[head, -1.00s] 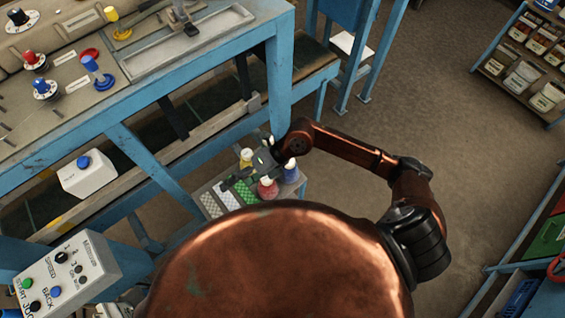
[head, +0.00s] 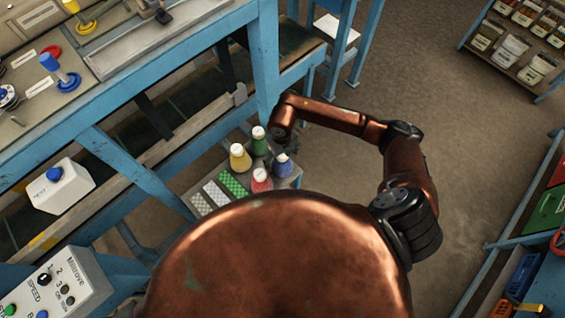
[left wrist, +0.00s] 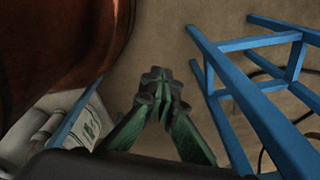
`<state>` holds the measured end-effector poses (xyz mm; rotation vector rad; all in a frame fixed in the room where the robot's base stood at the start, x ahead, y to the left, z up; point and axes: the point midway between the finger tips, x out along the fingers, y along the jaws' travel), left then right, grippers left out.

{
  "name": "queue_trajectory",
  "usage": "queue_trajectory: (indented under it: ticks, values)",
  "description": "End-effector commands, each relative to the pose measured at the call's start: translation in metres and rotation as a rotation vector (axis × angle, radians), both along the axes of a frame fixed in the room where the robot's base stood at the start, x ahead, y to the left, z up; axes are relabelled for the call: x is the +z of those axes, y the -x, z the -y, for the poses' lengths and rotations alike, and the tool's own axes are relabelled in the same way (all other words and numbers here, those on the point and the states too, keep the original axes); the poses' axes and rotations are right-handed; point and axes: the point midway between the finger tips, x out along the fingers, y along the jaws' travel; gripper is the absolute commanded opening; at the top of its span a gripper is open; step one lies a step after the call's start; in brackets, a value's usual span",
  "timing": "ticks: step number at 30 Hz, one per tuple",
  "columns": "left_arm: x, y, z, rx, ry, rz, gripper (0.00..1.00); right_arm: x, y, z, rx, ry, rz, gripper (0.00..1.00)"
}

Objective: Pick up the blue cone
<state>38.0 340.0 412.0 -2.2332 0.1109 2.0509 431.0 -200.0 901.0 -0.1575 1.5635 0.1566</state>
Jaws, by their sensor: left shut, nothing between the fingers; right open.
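The blue cone (head: 284,170), with a pale top, stands upright at the right of a small grey stand (head: 296,183) in the head view. My right gripper (head: 280,147) is just above and behind it, mostly hidden by its own wrist; it is open, and I cannot tell whether it touches the cone. My left gripper (left wrist: 160,82) shows in the left wrist view with its green fingers shut and empty, over bare floor. It is not visible in the head view.
A red cone (head: 261,182), a yellow cone (head: 240,160) and a green cone (head: 260,146) stand close to the blue one. Patterned patches (head: 233,184) lie at the stand's left. A blue-framed workbench (head: 265,60) rises behind. Floor at the right is open.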

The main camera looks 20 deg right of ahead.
Motion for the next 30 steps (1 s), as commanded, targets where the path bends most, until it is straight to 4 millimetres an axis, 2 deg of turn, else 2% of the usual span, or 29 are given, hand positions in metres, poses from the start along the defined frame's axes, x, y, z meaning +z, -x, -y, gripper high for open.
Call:
queue_trajectory:
  ticks: [3,7,16,30]
  values:
    - [0.008,-0.007,0.000,-0.001,0.000,0.009,0.00,-0.018,0.002,0.002,-0.003,-0.001,-0.004,0.79]
    - [0.008,-0.011,0.000,-0.002,0.001,0.015,0.00,-0.034,0.001,0.002,-0.002,-0.002,-0.002,0.79]
    - [0.008,-0.010,0.000,-0.002,0.001,0.014,0.00,-0.039,0.000,0.003,-0.002,0.000,-0.001,0.79]
    - [0.008,-0.006,0.000,-0.001,0.000,0.008,0.00,-0.039,0.000,0.003,-0.002,-0.001,-0.001,0.47]
